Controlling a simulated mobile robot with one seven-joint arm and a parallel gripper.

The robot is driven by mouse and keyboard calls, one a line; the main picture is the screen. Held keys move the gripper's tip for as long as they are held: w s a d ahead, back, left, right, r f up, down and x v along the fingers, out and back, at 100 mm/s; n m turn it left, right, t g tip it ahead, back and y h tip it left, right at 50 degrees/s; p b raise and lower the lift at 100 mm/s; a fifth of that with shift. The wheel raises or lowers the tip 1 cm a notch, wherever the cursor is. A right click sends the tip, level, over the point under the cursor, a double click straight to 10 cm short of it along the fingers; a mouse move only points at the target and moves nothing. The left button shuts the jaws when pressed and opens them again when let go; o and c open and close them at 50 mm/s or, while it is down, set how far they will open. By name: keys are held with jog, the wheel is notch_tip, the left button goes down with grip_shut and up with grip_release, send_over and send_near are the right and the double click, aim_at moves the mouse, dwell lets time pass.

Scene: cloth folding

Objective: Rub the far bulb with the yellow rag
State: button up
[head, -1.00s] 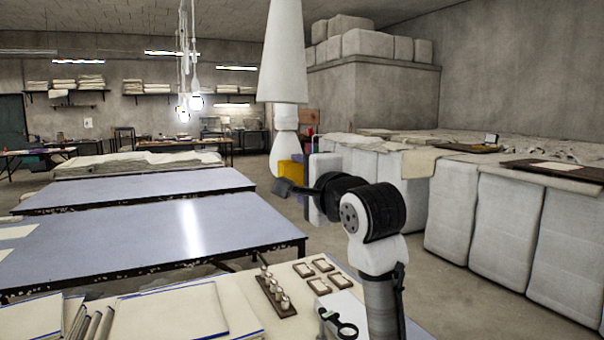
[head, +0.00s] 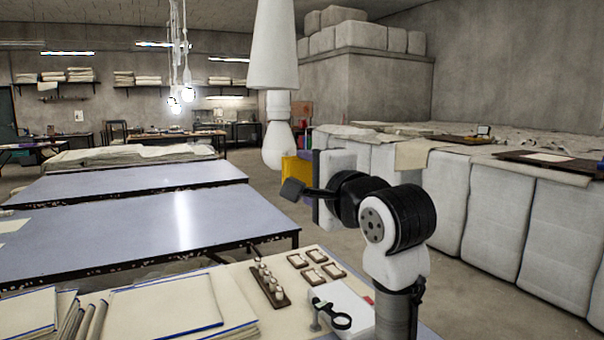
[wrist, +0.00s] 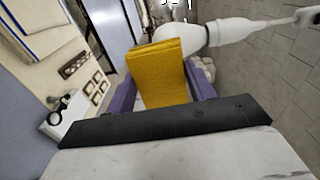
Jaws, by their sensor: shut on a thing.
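The yellow rag (head: 293,171) is a thick folded pad. My gripper (wrist: 163,92) is shut on it, a purple finger on each side, and the rag sticks out beyond the fingers in the wrist view (wrist: 162,75). A pale, unlit bulb (head: 276,147) hangs under a white cone shade close to the rag. In the wrist view the bulb (wrist: 183,38) lies at the rag's outer edge; I cannot tell whether they touch. Glowing bulbs (head: 187,94) hang on cords farther back at the left. I cannot tell which one is the far bulb.
Long blue-topped tables (head: 150,220) stand at the left. A near bench (head: 235,280) holds cloths, a small rack (head: 270,284) and a magnifier (head: 335,315). White wrapped bales (head: 490,215) line the right. Open floor lies between.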

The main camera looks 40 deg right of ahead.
jog(key=shift+s, duration=0.15)
jog(key=shift+v, duration=1.55)
jog(key=shift+a+p+x, duration=0.15)
jog(key=shift+p+x, duration=0.45)
jog(key=shift+x, duration=1.15)
jog(key=shift+a+p+x, duration=0.15)
jog(key=shift+p+x, duration=0.4)
jog(key=shift+x, duration=1.2)
jog(key=shift+p+x, duration=0.4)
jog(key=shift+x, duration=0.75)
jog(key=shift+a+r, duration=0.1)
jog(key=shift+r, duration=0.05)
